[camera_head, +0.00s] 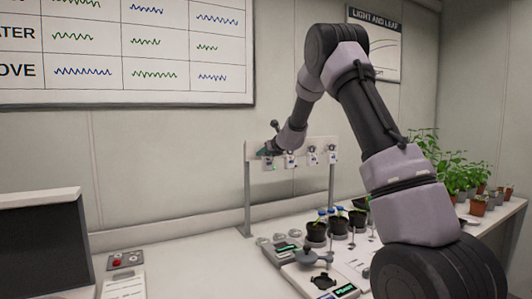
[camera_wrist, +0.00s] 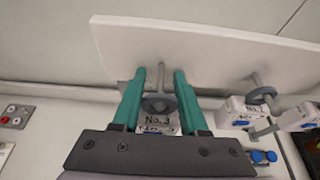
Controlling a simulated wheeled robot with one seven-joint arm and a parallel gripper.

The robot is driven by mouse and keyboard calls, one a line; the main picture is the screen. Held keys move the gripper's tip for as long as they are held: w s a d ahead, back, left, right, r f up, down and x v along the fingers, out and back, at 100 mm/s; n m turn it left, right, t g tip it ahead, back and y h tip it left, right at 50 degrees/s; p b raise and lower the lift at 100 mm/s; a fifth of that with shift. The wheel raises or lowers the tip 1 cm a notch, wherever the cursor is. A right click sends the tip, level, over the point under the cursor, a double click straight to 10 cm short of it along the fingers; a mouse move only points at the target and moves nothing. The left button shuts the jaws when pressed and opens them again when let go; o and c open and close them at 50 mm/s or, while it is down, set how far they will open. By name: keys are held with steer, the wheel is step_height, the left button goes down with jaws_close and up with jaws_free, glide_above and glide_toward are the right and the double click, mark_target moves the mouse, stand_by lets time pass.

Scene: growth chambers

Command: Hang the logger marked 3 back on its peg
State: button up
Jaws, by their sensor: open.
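The logger marked No. 3 (camera_wrist: 157,123) shows in the wrist view as a white box directly beneath the round-ended peg (camera_wrist: 160,103) on the white board (camera_wrist: 215,45). It appears to hang there, but the contact between its top and the peg is hidden. My gripper (camera_wrist: 160,75) has its teal fingers apart, one on each side of the peg and logger, with gaps at the peg. The gripper body covers the logger's lower part. In the head view my gripper (camera_head: 268,149) is at the board's left end.
Other loggers hang to the right on the board, one close to my gripper (camera_wrist: 238,110). Below stand potted seedlings (camera_head: 316,230) and a scale-like device (camera_head: 322,283) on the bench. A dark monitor (camera_head: 45,245) is at left; leafy plants (camera_head: 455,172) are at right.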

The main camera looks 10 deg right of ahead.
steer(key=s+a+r+n+g+y, duration=0.1)
steer(key=s+r+n, duration=0.35)
steer(key=s, duration=0.55)
steer(key=s+r+n+g+y, duration=0.1)
steer(key=s+r+n, duration=0.35)
steer(key=s, duration=0.55)
steer(key=s+a+r+n+g+y, duration=0.1)
steer(key=s+r+n+y, duration=0.1)
steer(key=s+r+n, duration=0.5)
steer(key=s+d+f+n+g+h, duration=0.1)
steer(key=s+d+f+n+h, duration=0.1)
steer(key=s, duration=0.6)
steer(key=s+d+f+n+h, duration=0.2)
steer(key=s+n, duration=0.4)
steer(key=s, duration=0.3)
steer(key=s+d+f+n+g+h, duration=0.1)
steer(key=s+d+f+n+h, duration=0.1)
steer(key=s, duration=0.6)
step_height(320, 180, down, 3)
steer(key=shift+s+d+r+n+g, duration=0.2)
steer(key=shift+d+n+g, duration=0.1)
steer(key=shift+d+n, duration=0.65)
steer(key=shift+a, duration=0.15)
